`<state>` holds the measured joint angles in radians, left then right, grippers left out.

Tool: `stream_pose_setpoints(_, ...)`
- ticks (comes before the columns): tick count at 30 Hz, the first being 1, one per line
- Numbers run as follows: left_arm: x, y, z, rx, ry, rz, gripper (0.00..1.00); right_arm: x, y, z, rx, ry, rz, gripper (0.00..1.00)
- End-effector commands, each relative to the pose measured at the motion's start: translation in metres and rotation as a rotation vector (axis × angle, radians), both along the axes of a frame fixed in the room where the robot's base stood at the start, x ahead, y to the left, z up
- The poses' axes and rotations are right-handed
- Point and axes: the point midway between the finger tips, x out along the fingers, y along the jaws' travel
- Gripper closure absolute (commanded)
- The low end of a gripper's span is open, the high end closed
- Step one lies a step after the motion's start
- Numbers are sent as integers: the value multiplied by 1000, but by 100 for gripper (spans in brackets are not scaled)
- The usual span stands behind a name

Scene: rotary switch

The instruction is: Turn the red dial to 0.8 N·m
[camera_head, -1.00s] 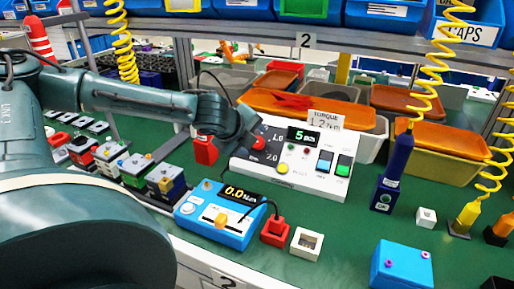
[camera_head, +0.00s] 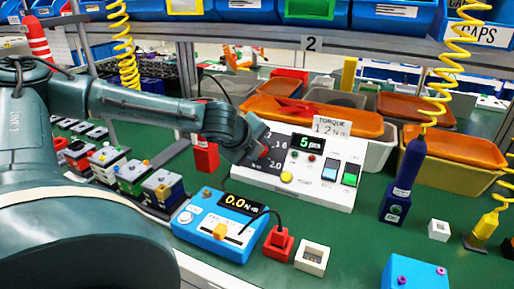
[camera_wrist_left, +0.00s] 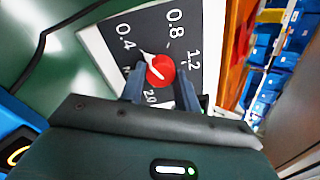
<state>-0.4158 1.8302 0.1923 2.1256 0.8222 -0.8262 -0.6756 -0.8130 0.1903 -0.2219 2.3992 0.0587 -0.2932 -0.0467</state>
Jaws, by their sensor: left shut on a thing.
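The red dial (camera_wrist_left: 161,70) sits on the dark face of a white control box (camera_head: 310,192), with 0.4, 0.8, 1.2 and 2.0 marks around it in the left wrist view. Its white pointer slants to the upper left, toward the 0.4 mark. My left gripper (camera_wrist_left: 160,88) has one finger on each side of the dial and is shut on it. In the head view my left gripper (camera_head: 260,152) is against the box's left part and hides most of the dial. My right gripper is not in view.
A card reading TORQUE 1.2 N·m (camera_head: 332,126) stands behind the box. A blue meter reading 0.0 (camera_head: 218,228) is in front, with a red block (camera_head: 278,243) and a white block (camera_head: 312,257) beside it. A dark blue screwdriver (camera_head: 408,170) stands to the right.

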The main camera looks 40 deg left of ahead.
Motion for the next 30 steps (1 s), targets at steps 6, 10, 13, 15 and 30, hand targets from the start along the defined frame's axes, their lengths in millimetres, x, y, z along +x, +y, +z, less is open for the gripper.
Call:
stream_pose_setpoints(6, 0, 0, 0, 0, -1, 0, 91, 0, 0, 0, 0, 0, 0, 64)
stream_pose_setpoints(10, 0, 0, 1, 7, 1, -7, 91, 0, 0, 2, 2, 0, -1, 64)
stream_pose_setpoints(13, 0, 0, 2, 23, 6, -23, 91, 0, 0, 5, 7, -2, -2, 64)
stream_pose_setpoints(15, 0, 0, 2, 42, 13, -42, 91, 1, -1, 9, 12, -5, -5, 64)
stream_pose_setpoints(30, 0, 1, 4, 316, 102, -329, 91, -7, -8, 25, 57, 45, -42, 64)
